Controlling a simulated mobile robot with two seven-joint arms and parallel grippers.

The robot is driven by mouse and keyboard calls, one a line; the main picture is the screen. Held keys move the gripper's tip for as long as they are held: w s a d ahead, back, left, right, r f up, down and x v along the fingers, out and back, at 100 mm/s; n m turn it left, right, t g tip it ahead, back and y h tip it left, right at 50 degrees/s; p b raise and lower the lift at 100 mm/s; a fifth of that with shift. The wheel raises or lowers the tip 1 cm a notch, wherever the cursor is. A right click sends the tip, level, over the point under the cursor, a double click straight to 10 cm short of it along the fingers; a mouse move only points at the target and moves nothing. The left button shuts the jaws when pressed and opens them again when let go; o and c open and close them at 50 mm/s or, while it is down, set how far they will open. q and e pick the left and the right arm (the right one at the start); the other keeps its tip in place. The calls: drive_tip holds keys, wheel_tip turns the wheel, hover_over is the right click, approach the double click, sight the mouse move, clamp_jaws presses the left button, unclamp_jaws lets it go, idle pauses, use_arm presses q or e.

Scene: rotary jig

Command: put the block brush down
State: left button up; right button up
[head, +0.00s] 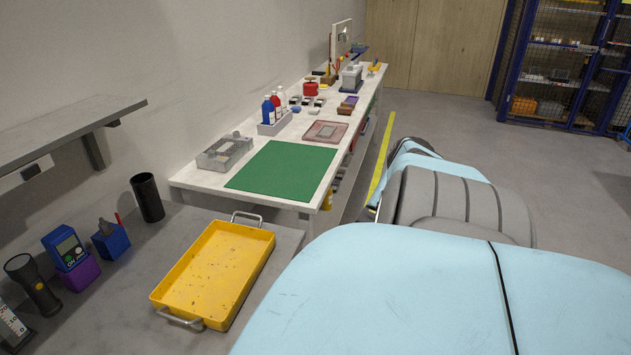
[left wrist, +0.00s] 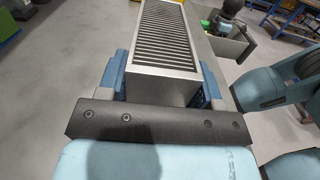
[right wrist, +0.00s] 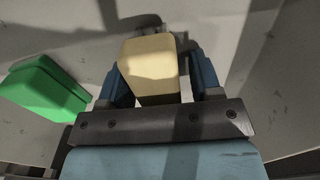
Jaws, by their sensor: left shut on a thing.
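My left gripper (left wrist: 163,80) is shut on a grey metal block with a ribbed top (left wrist: 166,35), which sits between its two blue fingers. In the right wrist view a plain beige block (right wrist: 150,65), which looks like the block brush, lies between the fingers of my right gripper (right wrist: 160,80). A gap shows between the block and the right-hand finger, so this gripper looks open. The block's underside is hidden, so I cannot see bristles or whether it touches the grey surface (right wrist: 60,40). Neither gripper shows in the head view.
A green block (right wrist: 45,88) lies left of the beige block. In the head view a yellow tray (head: 215,272) is on a grey bench. Beyond it a white bench carries a green mat (head: 282,170), a grey caddy (head: 225,150) and bottles (head: 274,105).

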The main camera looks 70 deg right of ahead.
wheel_tip(320, 180, up, 12)
drive_tip(key=shift+r, duration=0.15)
idle(0.6)
drive_tip(key=shift+o, duration=0.5)
drive_tip(key=shift+w+d, duration=0.1)
drive_tip(key=shift+w+d, duration=0.3)
drive_tip(key=shift+w, duration=0.2)
wheel_tip(320, 180, down, 7)
drive_tip(key=shift+r, duration=0.15)
drive_tip(key=shift+a+f, duration=0.2)
drive_tip(key=shift+f, duration=1.15)
drive_tip(key=shift+a+f, duration=0.2)
drive_tip(key=shift+f, duration=1.1)
drive_tip(key=c, duration=1.1)
wheel_tip(320, 180, up, 10)
drive_tip(key=shift+r, duration=0.1)
